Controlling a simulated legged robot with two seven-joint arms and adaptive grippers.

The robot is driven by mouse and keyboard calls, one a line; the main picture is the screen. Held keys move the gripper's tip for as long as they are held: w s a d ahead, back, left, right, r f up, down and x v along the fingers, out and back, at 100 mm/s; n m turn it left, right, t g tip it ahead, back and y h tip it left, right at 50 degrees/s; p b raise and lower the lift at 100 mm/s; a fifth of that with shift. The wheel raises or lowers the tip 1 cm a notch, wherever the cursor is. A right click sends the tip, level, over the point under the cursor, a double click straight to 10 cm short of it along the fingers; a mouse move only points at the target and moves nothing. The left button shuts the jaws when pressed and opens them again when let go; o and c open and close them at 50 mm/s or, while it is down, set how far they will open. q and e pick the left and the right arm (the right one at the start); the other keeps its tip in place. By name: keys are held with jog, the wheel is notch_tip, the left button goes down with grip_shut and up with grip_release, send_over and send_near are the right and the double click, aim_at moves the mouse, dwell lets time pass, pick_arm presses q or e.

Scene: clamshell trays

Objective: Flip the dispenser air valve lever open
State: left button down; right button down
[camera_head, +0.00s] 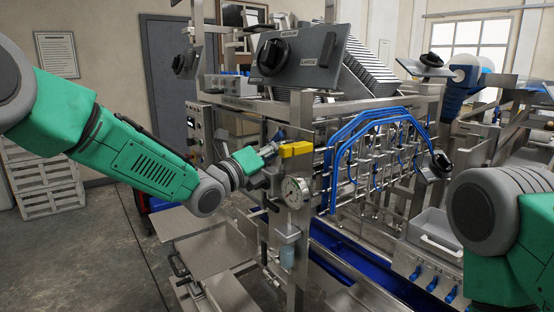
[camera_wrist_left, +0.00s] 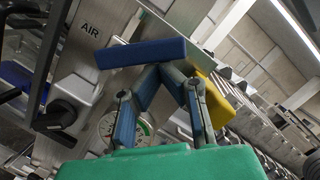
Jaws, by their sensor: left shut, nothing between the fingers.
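My left gripper (camera_head: 273,149) is at the near upright of the dispenser, with its fingertips beside a yellow block-shaped part (camera_head: 296,149). In the left wrist view the fingers (camera_wrist_left: 165,68) come together at their tips, shut and empty. A blue bar (camera_wrist_left: 140,53) lies across the view just beyond the fingertips, close to or touching them. The yellow part (camera_wrist_left: 213,98) shows behind the right finger. A metal plate marked AIR (camera_wrist_left: 90,30) is at the upper left. I cannot tell for sure which coloured part is the valve lever. My right gripper is out of view.
A round gauge (camera_head: 295,192) sits below the yellow part. Blue hoses (camera_head: 375,122) and metal rods fill the machine to the right. A black knob (camera_head: 274,54) is on the panel above. A metal shelf (camera_head: 205,254) juts out below my left arm. Open floor lies at left.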

aim_at(274, 136)
pick_arm(q)
jog(key=n, duration=0.1)
jog(key=r+n+y, duration=0.1)
jog(key=n, duration=0.1)
jog(key=r+n, duration=0.1)
jog(key=shift+w+a+b, duration=0.25)
jog(key=shift+w+b, duration=0.05)
jog(key=shift+w, duration=0.05)
jog(key=n, duration=0.2)
jog(key=w+r+n+y, duration=0.1)
jog(key=shift+a+n+p, duration=0.3)
jog(key=shift+p, duration=0.1)
jog(key=shift+s+f, duration=0.1)
jog(key=shift+f, duration=0.1)
